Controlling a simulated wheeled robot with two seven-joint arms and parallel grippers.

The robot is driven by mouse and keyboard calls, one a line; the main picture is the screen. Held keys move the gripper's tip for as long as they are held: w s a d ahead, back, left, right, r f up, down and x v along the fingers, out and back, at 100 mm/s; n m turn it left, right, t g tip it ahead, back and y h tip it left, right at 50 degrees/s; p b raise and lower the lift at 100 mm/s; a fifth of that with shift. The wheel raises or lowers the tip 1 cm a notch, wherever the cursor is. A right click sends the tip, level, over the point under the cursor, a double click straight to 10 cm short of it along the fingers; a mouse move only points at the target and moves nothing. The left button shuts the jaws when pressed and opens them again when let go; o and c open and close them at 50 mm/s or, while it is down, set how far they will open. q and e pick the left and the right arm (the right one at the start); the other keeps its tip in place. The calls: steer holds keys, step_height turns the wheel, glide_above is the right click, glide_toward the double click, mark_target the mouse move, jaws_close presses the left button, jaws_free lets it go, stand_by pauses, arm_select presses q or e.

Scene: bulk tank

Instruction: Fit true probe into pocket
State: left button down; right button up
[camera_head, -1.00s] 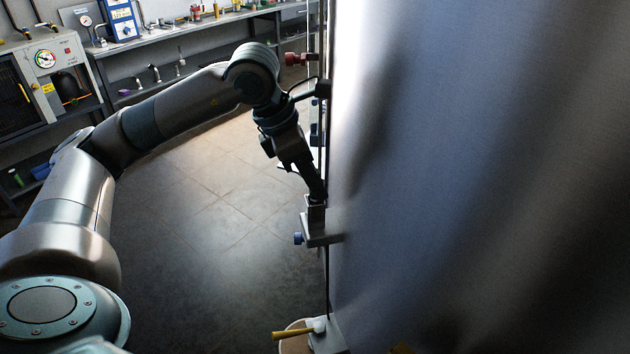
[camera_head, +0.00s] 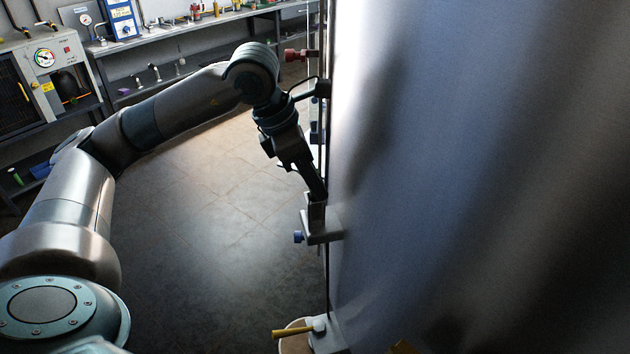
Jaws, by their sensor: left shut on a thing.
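My left gripper (camera_head: 315,188) comes in from the left and points down beside the steel tank wall (camera_head: 470,180). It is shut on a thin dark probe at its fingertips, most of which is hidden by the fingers. The fingertips are at the upright part of a metal bracket (camera_head: 322,232) on the tank wall, with a blue knob (camera_head: 298,237) on its left side. This bracket looks like the pocket. I cannot tell how deep the probe sits in it. My right gripper is not in view.
A yellow-handled valve (camera_head: 292,333) sits low on the tank above a pale bucket (camera_head: 294,345). A red fitting (camera_head: 296,56) is higher up the tank edge. A workbench (camera_head: 200,32) with tools runs along the back. The floor at left is clear.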

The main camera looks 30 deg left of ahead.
arm_select(q)
steer(key=c, duration=1.6)
jaws_free()
steer(key=shift+f, duration=0.15)
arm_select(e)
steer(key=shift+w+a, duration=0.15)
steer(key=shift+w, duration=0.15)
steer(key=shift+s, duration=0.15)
